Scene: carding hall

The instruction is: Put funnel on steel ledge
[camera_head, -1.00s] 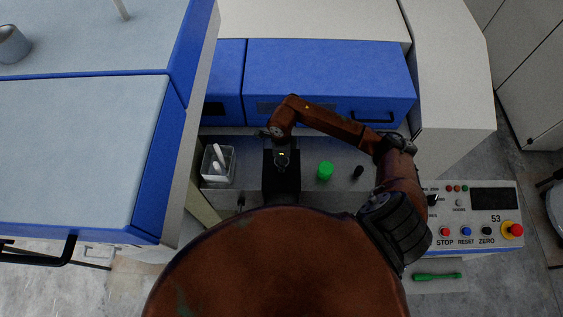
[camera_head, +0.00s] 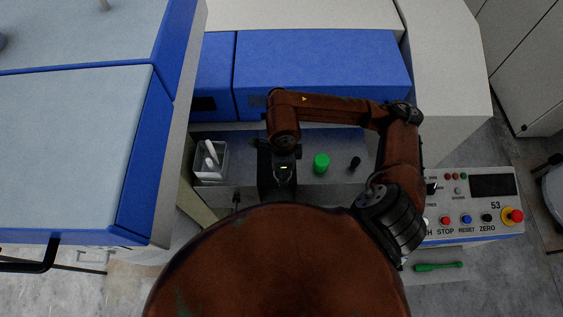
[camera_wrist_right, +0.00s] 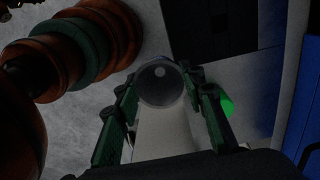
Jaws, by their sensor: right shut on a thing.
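My right gripper (camera_head: 281,170) is over the steel ledge (camera_head: 335,190) in the head view, between the clear bin and the green cylinder. In the right wrist view my right gripper (camera_wrist_right: 159,84) is shut on the funnel (camera_wrist_right: 163,125), a pale tapering piece with a dark round end between the fingertips. In the head view the gripper and arm hide the funnel. I cannot tell whether the funnel touches the ledge. My left gripper is not in view.
On the ledge stand a clear bin (camera_head: 211,160) with white items, a green cylinder (camera_head: 321,163) and a small black object (camera_head: 355,163). A blue panel (camera_head: 320,75) rises behind. A control box (camera_head: 475,205) is at right, with a green tool (camera_head: 438,266) below it.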

